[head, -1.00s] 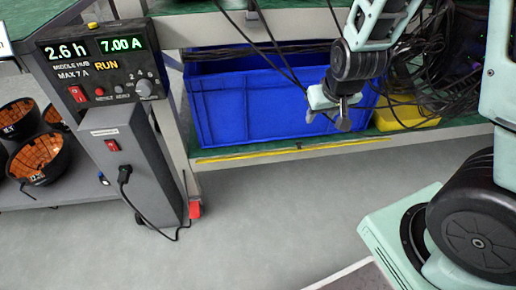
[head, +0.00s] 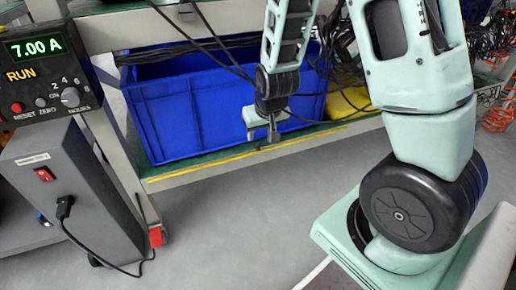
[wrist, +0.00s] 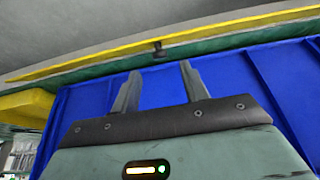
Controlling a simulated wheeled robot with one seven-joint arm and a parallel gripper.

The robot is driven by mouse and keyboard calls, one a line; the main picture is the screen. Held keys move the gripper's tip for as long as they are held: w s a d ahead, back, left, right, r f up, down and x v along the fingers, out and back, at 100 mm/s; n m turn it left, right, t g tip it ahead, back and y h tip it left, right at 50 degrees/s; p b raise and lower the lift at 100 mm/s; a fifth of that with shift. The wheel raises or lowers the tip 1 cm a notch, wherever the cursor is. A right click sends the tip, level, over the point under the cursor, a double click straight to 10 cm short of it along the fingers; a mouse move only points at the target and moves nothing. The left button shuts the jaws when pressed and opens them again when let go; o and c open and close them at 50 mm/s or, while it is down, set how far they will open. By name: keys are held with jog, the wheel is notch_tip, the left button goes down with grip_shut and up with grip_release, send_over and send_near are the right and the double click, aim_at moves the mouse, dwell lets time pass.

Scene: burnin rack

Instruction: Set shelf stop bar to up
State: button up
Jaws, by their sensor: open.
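The shelf stop bar (head: 205,166) is a long yellow strip lying low along the front edge of the green lower shelf. In the wrist view the bar (wrist: 235,29) crosses the top, with a small dark knob (wrist: 158,48) near its middle. My gripper (head: 272,138) points down in front of the blue bin, close to the bar. In the wrist view my gripper (wrist: 160,70) has its two fingers apart with nothing between them. The knob appears just beyond the fingertips, roughly centred between them. I see no contact; the head view leaves the exact gap unclear.
A blue bin (head: 165,115) fills the shelf behind the bar, with a yellow bin (head: 352,101) to its right. Black cables hang from above near my arm. A grey control box (head: 65,175) stands left. The floor in front is clear.

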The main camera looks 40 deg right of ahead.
aim_at(258, 145)
jog(key=b+x, duration=0.2)
jog(key=x, duration=0.3)
jog(key=shift+w+f, duration=0.1)
jog(key=shift+f, duration=0.15)
